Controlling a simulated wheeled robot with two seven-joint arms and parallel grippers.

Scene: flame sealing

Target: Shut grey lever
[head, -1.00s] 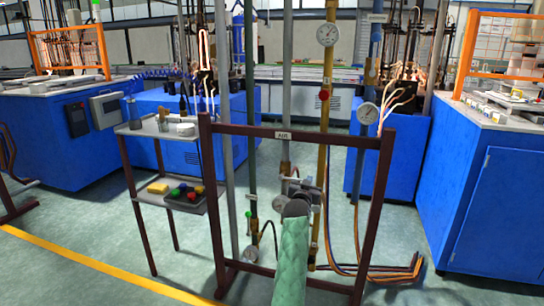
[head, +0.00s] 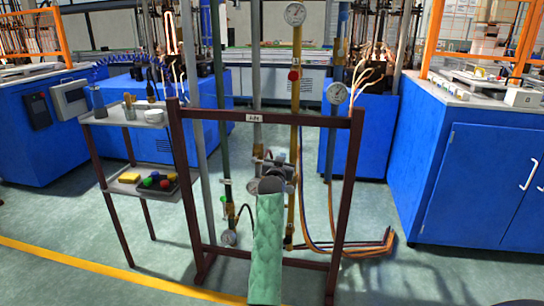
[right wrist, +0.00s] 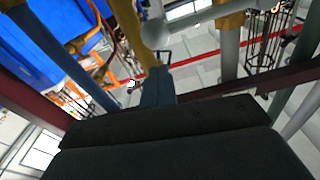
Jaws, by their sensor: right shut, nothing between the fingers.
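Grey valve fittings (head: 260,154) sit low on this pipe. I cannot make out the grey lever; my right gripper and arm cover part of that area. My right gripper (head: 276,172), at the end of a green-sleeved arm, is shut and empty in front of the fittings. In the right wrist view its dark body (right wrist: 165,130) fills the bottom. I cannot tell whether it touches the fittings. My left gripper is not in view.
A dark red rack frame (head: 345,200) surrounds the pipes. A yellow pipe (head: 296,100) with a red knob stands just right of the grey one. A grey cart (head: 128,187) with small items stands left. Blue cabinets (head: 480,185) stand right; open floor lies in front.

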